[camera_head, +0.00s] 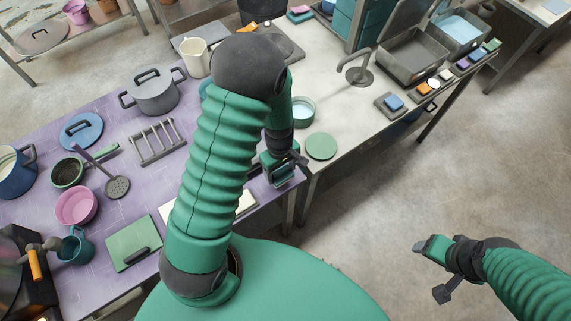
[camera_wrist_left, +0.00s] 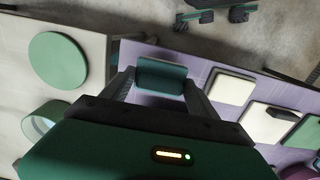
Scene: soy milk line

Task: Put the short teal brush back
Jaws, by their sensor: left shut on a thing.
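My left gripper (camera_head: 284,172) is over the gap edge between the purple table and the white table, near their front. In the left wrist view, the left gripper (camera_wrist_left: 158,88) is shut on a short teal block-like thing, which looks like the short teal brush (camera_wrist_left: 161,76). Its bristles cannot be made out. In the head view the brush is mostly hidden by the gripper. My right gripper (camera_head: 432,271) is open and empty over the bare floor at the right.
A green disc (camera_head: 321,146) and a bowl (camera_head: 302,110) stand on the white table. Pale boards (camera_wrist_left: 229,88) lie on the purple table beside the gripper. A grey rack (camera_head: 158,143), a pot (camera_head: 153,92) and a green board (camera_head: 133,243) are farther left. Sinks (camera_head: 413,55) stand at the back right.

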